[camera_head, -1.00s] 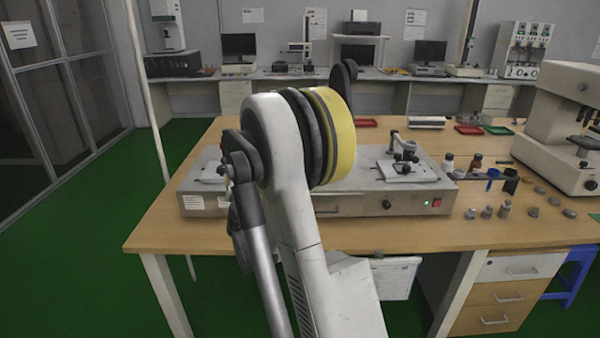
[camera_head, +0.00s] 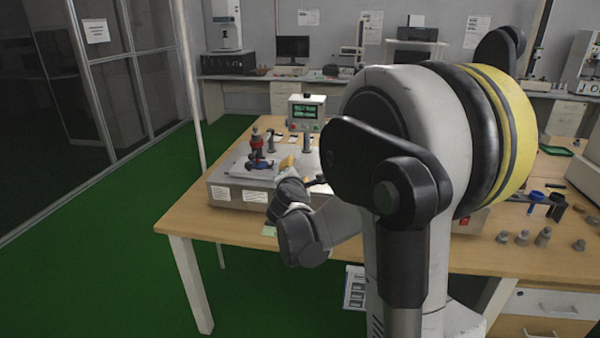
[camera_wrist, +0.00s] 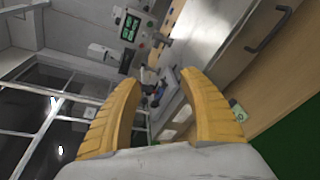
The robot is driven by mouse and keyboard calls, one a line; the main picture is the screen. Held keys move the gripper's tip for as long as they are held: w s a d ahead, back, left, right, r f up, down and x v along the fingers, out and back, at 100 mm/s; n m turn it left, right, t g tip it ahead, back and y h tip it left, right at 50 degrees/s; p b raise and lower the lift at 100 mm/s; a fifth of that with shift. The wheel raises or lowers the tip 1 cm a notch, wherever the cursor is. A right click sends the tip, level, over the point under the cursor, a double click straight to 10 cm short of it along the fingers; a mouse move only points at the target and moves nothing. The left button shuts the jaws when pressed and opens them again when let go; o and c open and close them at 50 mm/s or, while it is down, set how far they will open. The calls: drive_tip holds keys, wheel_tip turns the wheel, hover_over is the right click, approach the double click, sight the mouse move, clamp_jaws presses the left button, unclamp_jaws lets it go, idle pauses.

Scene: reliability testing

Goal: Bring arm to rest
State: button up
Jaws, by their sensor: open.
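My gripper shows in the wrist view (camera_wrist: 158,78) with two yellow fingers spread apart and nothing between them. In the head view my gripper (camera_head: 288,164) is partly seen above the front left of the grey test machine (camera_head: 228,195), and whether it touches the machine is unclear. My arm is bent, and its large joint covers the right part of the machine. On the machine's left stands a red and blue fixture (camera_head: 258,152), also visible beyond the fingers in the wrist view (camera_wrist: 157,97).
A wooden table (camera_head: 190,222) bears the machine. A control box with a green display (camera_head: 306,112) rises behind it.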

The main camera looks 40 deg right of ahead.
drive_tip(key=shift+a, duration=0.1)
idle(0.3)
drive_tip(key=s+a+f+m+g+y, duration=0.2)
drive_tip(key=s+a+m+y, duration=0.3)
drive_tip(key=s+a, duration=0.8)
drive_tip(key=s+a+f+m+g+y, duration=0.2)
drive_tip(key=s+a+m+y, duration=0.3)
drive_tip(key=s+a+m, duration=0.6)
drive_tip(key=s+a+f, duration=0.1)
drive_tip(key=s+a, duration=0.1)
drive_tip(key=a, duration=0.3)
drive_tip(key=shift+s+f+m+g, duration=0.2)
drive_tip(key=shift+s+m+g, duration=0.1)
drive_tip(key=shift+s+g, duration=0.1)
drive_tip(key=shift+d, duration=0.15)
